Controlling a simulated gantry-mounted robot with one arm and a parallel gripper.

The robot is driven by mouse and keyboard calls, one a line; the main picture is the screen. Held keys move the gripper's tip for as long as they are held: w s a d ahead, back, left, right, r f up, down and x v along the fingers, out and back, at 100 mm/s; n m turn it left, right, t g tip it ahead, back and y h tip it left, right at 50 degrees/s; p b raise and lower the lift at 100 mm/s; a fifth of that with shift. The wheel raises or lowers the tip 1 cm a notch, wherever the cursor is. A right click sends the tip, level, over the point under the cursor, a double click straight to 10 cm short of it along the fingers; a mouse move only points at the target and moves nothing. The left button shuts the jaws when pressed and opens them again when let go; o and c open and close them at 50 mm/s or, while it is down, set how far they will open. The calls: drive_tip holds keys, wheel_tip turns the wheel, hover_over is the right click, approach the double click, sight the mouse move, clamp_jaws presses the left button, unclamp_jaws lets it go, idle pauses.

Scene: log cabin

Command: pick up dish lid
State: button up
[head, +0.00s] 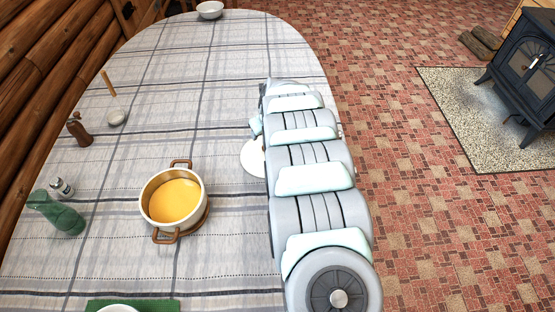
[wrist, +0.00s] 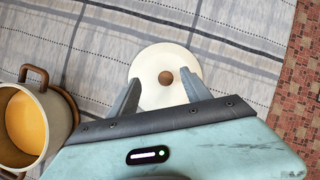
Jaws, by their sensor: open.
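The dish lid (wrist: 156,62) is a round, cream-white disc with a brown wooden knob (wrist: 166,78), lying on the tablecloth. In the head view only the left part of the lid (head: 253,158) shows; my arm hides the rest. My gripper (wrist: 163,86) is open and empty in the wrist view, with one finger on each side of the knob in the picture. The fingertips overlap the near part of the lid in view; I cannot tell whether they touch it.
A pot of yellow soup (head: 173,199) with brown handles stands left of the lid. A green bottle (head: 57,214), a pepper mill (head: 79,130), a shaker (head: 62,187) and a small bowl (head: 116,117) stand further left. A white bowl (head: 210,9) is at the far end. Cloth around the lid is clear.

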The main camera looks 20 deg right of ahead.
drive_tip(key=shift+m+g, duration=0.5)
drive_tip(key=shift+m, duration=0.2)
drive_tip(key=shift+s+d+f+b, duration=0.15)
drive_tip(key=shift+f+b, duration=0.15)
drive_tip(key=shift+f, duration=0.6)
drive_tip(key=shift+s+d+f+b, duration=0.1)
drive_tip(key=shift+f+b, duration=0.15)
drive_tip(key=shift+f, duration=0.6)
drive_tip(key=shift+s+d+f+b, duration=0.15)
drive_tip(key=shift+f+b, duration=0.15)
drive_tip(key=shift+f, duration=0.6)
drive_tip(key=shift+w, duration=0.1)
